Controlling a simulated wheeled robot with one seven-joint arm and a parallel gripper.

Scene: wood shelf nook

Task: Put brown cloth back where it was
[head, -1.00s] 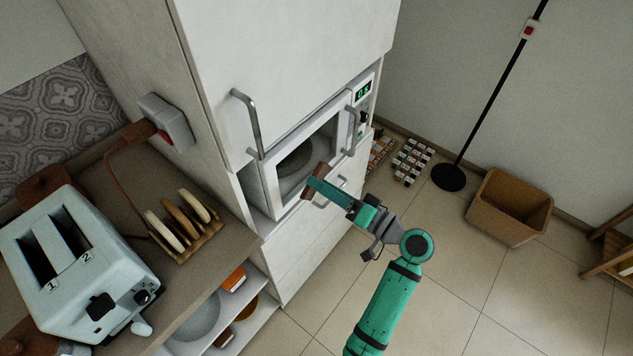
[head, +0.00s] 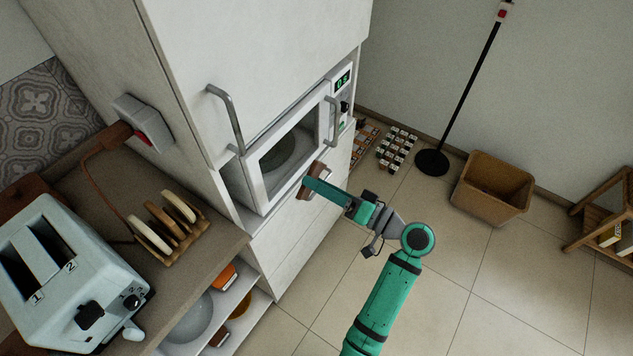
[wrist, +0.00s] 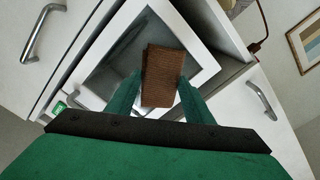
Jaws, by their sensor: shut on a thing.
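The brown cloth (wrist: 163,74) is a folded, ribbed block between the two fingers of my gripper (wrist: 156,98) in the wrist view. In the head view my gripper (head: 314,184) is shut on the cloth (head: 310,190), in front of the lower part of the microwave door. The cloth is held in the air, and only its edge shows past the fingers there. The microwave (head: 252,190) is white, with a framed glass door, and sits in the tall white cabinet.
A toaster (head: 60,275) and a rack of bread slices (head: 175,250) stand on the counter at left. Open shelves (head: 255,305) hold bowls below. A brown bin (head: 493,190) and a black pole stand (head: 432,162) are on the floor at right.

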